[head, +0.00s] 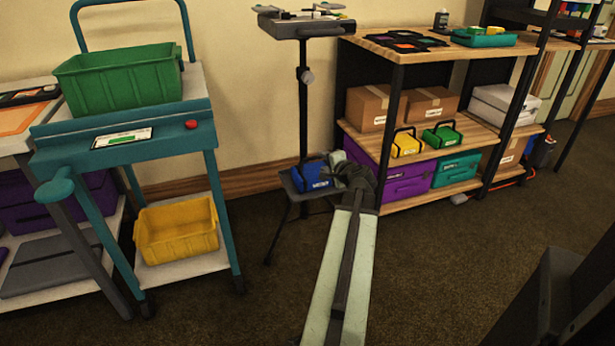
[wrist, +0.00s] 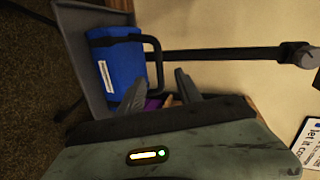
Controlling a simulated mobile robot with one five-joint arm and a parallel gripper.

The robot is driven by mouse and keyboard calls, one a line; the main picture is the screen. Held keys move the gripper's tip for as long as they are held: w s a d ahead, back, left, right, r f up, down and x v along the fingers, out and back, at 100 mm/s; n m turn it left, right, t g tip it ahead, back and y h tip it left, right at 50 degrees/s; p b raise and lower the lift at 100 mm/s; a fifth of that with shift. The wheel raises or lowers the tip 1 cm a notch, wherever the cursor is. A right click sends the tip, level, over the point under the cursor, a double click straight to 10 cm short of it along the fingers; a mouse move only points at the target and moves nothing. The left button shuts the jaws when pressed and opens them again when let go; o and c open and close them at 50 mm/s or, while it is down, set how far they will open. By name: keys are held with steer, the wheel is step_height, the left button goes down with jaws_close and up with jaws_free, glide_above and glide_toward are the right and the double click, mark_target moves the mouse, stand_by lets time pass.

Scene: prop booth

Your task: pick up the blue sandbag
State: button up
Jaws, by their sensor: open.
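The blue sandbag (head: 311,177) sits on a small grey shelf (head: 290,187) low on a black stand. It has a dark handle and a white label. In the wrist view the blue sandbag (wrist: 117,70) lies in the grey shelf (wrist: 82,45), with its handle toward my gripper (wrist: 158,95). My gripper is open, its two fingers apart, close to the handle but with nothing visibly held. In the head view my gripper (head: 350,168) is just right of the sandbag and hides part of that side.
The stand's pole (head: 303,110) rises behind the sandbag. A wooden shelf unit (head: 520,124) with a yellow sandbag (head: 406,145) and a green sandbag (head: 442,136) stands to the right. A teal cart (head: 122,150) with a green bin (head: 118,80) stands left. Carpet in front is clear.

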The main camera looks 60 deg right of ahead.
mark_target(316, 158)
steer(key=x, duration=0.2)
steer(key=shift+w+f+b, duration=0.15)
steer(key=shift+w+b, duration=0.2)
steer(key=shift+w, duration=0.05)
steer(key=b+x, duration=0.1)
steer(key=x, duration=0.4)
steer(key=shift+d+f+b, duration=0.1)
steer(key=shift+d+b, duration=0.2)
steer(key=shift+b, duration=0.1)
steer(key=shift+s, duration=0.1)
jaws_close()
stand_by(0.5)
